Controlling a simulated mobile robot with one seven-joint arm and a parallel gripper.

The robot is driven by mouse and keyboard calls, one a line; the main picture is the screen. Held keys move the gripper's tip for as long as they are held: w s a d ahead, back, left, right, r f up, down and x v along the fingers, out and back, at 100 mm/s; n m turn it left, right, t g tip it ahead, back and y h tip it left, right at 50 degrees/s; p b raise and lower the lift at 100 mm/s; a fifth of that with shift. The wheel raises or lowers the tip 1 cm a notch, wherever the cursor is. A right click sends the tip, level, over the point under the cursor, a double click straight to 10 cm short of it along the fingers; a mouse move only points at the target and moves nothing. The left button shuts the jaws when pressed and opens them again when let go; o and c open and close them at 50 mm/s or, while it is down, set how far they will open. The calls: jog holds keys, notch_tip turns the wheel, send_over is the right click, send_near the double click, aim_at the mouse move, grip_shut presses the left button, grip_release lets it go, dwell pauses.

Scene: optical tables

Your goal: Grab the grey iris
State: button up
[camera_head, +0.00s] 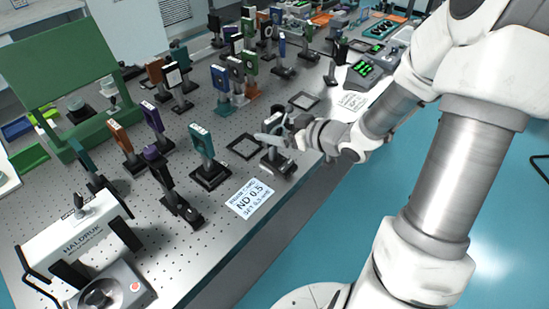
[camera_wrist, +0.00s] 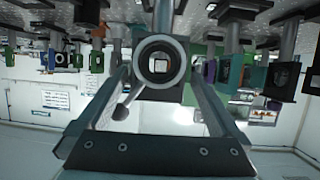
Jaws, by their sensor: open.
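The grey iris (camera_wrist: 161,89) is close ahead in the wrist view, which is upside down. It has a dark square mount, a light ring around an opening, and a small lever. My gripper (camera_wrist: 158,80) is open, with one finger on each side of the iris; I cannot tell whether they touch it. In the head view my gripper (camera_head: 270,138) is at a short grey mount, the iris (camera_head: 275,158), on a black base near the table's front edge. My fingers partly hide it there.
A teal-green mount (camera_head: 202,143) stands to the left, beside an empty black square frame (camera_head: 245,146). A white ND 0.5 card (camera_head: 250,199) lies in front. Several mounted optics crowd behind. A white HALDRUK device (camera_head: 82,235) is at front left.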

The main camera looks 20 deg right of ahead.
jog(key=x, duration=0.4)
jog(key=shift+w+b, duration=0.15)
jog(key=shift+b, duration=0.2)
jog(key=shift+r, duration=0.1)
grip_shut()
